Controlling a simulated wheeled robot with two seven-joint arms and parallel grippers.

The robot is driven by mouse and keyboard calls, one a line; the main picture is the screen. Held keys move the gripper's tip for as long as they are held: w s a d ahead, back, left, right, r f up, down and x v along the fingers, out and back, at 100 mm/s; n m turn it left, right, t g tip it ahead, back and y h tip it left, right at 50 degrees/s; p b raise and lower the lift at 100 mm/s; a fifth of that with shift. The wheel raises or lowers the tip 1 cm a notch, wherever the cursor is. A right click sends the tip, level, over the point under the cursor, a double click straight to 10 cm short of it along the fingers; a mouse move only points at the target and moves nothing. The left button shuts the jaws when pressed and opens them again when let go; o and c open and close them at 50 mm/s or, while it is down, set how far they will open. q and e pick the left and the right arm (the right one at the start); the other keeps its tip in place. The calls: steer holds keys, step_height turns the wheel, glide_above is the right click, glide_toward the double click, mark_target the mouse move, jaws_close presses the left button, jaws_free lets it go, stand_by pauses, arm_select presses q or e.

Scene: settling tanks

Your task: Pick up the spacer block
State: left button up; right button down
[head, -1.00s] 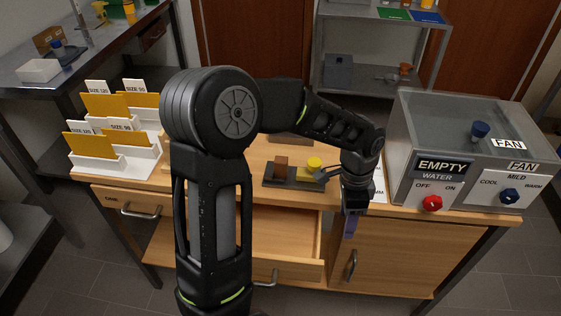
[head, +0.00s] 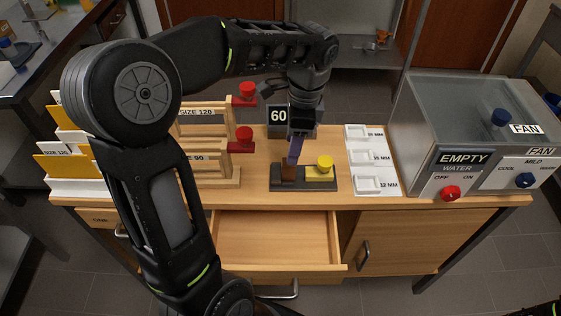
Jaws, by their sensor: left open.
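A small dark base (head: 308,185) lies on the wooden bench top. On its left part stands a brown block (head: 289,172); on its right part is a yellow piece with a round yellow knob (head: 325,162). No label names the spacer block, but the brown block may be it. My left gripper (head: 294,160) points down at the brown block, with its bluish fingers at or just above its top. It is open; the near finger hides part of the block, and I cannot tell whether they touch. My right gripper is out of view.
White trays with millimetre labels (head: 367,184) lie right of the base. Wooden racks with red knobs (head: 244,134) stand left, and a 60 sign (head: 278,116) stands behind. A grey tank (head: 455,110) fills the right end. An empty drawer (head: 278,241) is open in front.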

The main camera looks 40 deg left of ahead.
mark_target(289, 169)
arm_select(q)
steer(key=shift+d, duration=0.2)
steer(key=shift+a+f, duration=0.2)
steer(key=shift+f, duration=0.6)
steer(key=shift+s+f, duration=0.1)
steer(key=shift+f, duration=0.4)
steer(key=shift+s+a+f+p, duration=0.15)
steer(key=shift+f+p, duration=0.15)
steer(key=shift+f, duration=1)
steer(key=shift+s+a+f+p, duration=0.1)
steer(key=shift+f+p, duration=0.15)
steer(key=shift+f, duration=1.05)
steer(key=shift+c, duration=0.2)
jaws_close()
